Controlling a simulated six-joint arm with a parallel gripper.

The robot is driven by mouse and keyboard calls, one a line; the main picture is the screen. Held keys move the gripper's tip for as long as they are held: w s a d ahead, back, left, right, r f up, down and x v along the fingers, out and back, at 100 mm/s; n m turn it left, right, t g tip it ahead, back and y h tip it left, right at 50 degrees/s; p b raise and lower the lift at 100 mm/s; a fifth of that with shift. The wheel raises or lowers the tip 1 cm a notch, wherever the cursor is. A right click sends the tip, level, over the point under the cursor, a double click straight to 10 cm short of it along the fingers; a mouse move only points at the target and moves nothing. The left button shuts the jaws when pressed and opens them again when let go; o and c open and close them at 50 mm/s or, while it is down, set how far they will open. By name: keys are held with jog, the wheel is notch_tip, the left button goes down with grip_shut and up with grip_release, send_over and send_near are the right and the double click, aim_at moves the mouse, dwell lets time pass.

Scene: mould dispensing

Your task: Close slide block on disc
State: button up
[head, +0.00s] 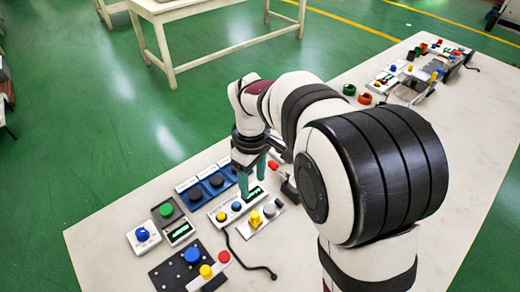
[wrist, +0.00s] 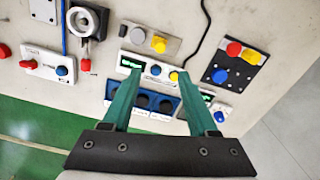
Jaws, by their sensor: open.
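My gripper (head: 252,176) is open, and its two green fingers point down over the panels on the bench. In the wrist view my gripper (wrist: 160,76) has nothing between its fingertips, with a white panel with blue and yellow buttons (wrist: 153,68) just beyond them.
A blue panel with dark round knobs (wrist: 143,96) lies below the fingertips. A black plate (wrist: 241,71) with red, yellow and blue knobs is at right. A black cable (wrist: 205,40) crosses the bench. Another white panel (wrist: 45,62) is at left. Green floor lies beyond the bench edge.

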aim_at(255, 215)
notch_tip(255, 215, down, 14)
jog(key=shift+d, duration=0.1)
jog(key=shift+c, duration=0.2)
grip_shut()
